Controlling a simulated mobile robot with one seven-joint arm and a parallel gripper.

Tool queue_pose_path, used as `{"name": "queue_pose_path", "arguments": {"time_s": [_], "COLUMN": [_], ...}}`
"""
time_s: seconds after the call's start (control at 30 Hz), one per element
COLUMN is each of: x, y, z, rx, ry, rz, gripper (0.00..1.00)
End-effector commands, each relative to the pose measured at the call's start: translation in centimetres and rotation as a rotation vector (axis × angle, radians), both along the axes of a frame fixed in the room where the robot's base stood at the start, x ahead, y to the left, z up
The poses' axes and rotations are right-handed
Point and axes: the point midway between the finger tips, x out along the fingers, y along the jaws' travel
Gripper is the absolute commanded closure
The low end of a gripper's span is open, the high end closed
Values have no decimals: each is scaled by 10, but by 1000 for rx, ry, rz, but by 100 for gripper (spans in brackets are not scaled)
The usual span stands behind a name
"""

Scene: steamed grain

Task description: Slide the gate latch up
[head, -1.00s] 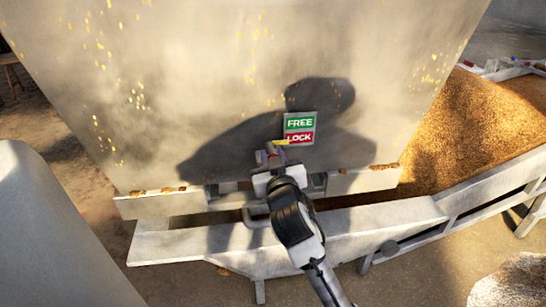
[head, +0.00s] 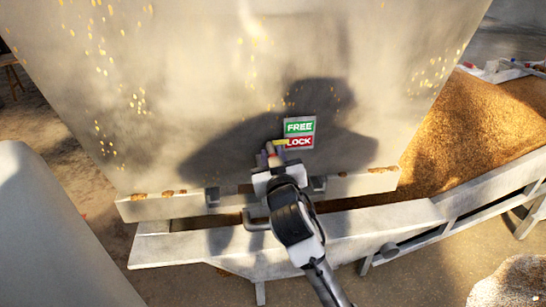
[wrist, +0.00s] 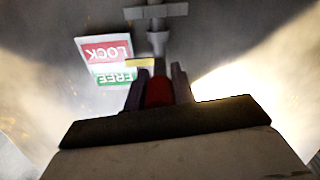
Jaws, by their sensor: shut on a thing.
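The gate latch shows a red handle (wrist: 158,92) between my gripper's two fingers in the wrist view. My gripper (wrist: 160,82) is shut on this handle. In the head view my gripper (head: 269,156) is at the front of the hopper, just below and left of the label, and hides most of the latch. A yellow pointer (wrist: 140,62) points at the label (wrist: 106,62), near the border between its red LOCK and green FREE fields. In the head view the label (head: 299,131) has FREE above LOCK, and the pointer (head: 280,142) is beside the upper part of LOCK.
The large pale hopper wall (head: 230,80) stands directly in front. A metal trough (head: 385,220) runs below it, with a bent bar (head: 256,222) under my gripper. Brown grain (head: 465,130) fills the right side. A pale rounded body (head: 50,230) stands at the left.

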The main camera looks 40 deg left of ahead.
Motion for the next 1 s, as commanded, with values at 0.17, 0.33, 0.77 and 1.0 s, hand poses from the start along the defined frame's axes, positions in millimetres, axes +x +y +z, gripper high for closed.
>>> {"name": "queue_pose_path", "arguments": {"time_s": [0.17, 0.33, 0.77, 1.0], "x": [0, 0, 0, 0], "y": [0, -1, -1, -1], "z": [7, 11, 19, 24], "rx": [5, 5, 4, 4], "ry": [-4, -5, -6, -6], "rz": [0, 0, -1, 0], "gripper": [100, 100, 100, 100]}}
